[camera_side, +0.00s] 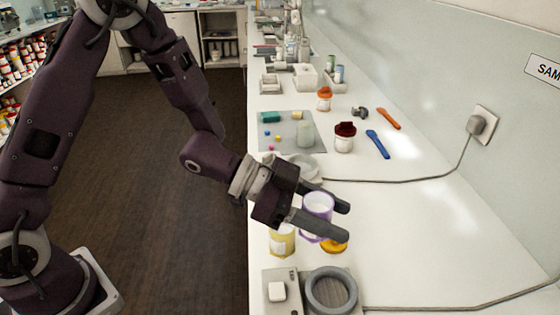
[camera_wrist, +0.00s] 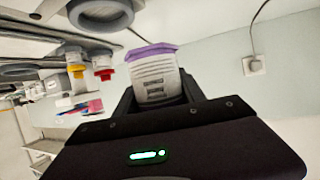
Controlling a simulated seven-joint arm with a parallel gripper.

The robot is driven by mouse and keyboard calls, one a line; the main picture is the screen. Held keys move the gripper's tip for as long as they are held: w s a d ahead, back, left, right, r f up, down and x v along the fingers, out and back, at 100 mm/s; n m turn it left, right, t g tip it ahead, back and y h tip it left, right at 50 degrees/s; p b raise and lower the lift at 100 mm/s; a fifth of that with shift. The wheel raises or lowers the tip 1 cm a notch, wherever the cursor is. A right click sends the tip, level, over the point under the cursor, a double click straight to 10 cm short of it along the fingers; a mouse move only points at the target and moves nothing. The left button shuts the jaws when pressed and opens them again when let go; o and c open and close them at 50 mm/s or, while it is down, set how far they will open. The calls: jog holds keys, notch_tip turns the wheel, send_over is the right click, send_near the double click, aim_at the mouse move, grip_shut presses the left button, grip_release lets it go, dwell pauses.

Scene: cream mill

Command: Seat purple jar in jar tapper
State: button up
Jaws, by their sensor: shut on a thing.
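The jar tapper (camera_side: 332,291) is a grey ring with an empty middle, at the front of the side view. The held jar is apart from it, farther back along the bench.
A yellow jar (camera_side: 281,241) and an orange-yellow lid (camera_side: 335,246) are close to the held jar. A control box (camera_side: 281,291) adjoins the ring. Farther back are a dark-red-lidded jar (camera_side: 344,138), a blue spatula (camera_side: 377,144) and a grey mat (camera_side: 291,126). The right bench is mostly clear except for cables.

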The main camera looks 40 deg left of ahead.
jog(key=s+d+f+m+g+h, duration=0.1)
jog(key=s+d+f+m+g, duration=0.1)
jog(key=s+d, duration=0.35)
send_over(344, 298)
jog(key=shift+d+f, duration=0.15)
jog(key=shift+f, duration=2.4)
jog(key=shift+f, duration=0.75)
jog(key=o, duration=1.5)
jog(key=shift+c, duration=0.2)
jog(key=shift+g, duration=0.3)
